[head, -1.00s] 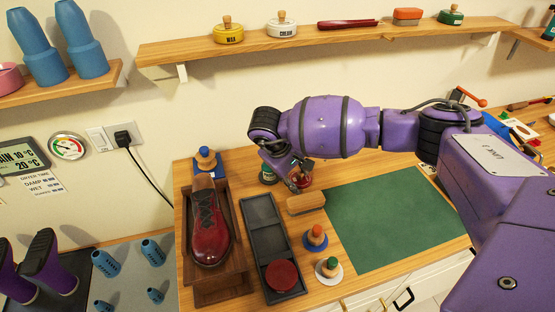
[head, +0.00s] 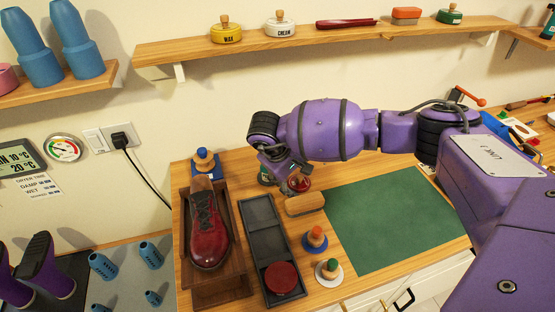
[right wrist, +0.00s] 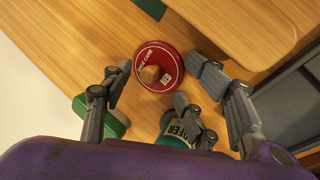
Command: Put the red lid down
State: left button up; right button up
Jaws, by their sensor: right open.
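The red lid (right wrist: 168,58), a round disc with white lettering and a wooden knob, appears to lie flat on the wooden bench in the right wrist view. In the head view it shows only partly, as a red patch (head: 301,183) beside my right gripper (head: 289,186). In the right wrist view my right gripper (right wrist: 158,72) is open, its fingers apart on either side of the lid. A round red item (head: 281,278) sits in the front compartment of the dark tray (head: 262,212). My left gripper is out of view.
A green bottle (right wrist: 176,130) stands close to the fingers. A brush (head: 306,204) lies just in front of the gripper, with a green mat (head: 395,220) to the right. Two knobbed items (head: 315,240) (head: 328,271) stand between tray and mat. A red shoe (head: 208,235) is left of the tray.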

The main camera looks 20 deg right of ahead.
jog(key=shift+s, duration=0.1)
jog(key=v, duration=1.3)
jog(key=shift+d+r, duration=0.2)
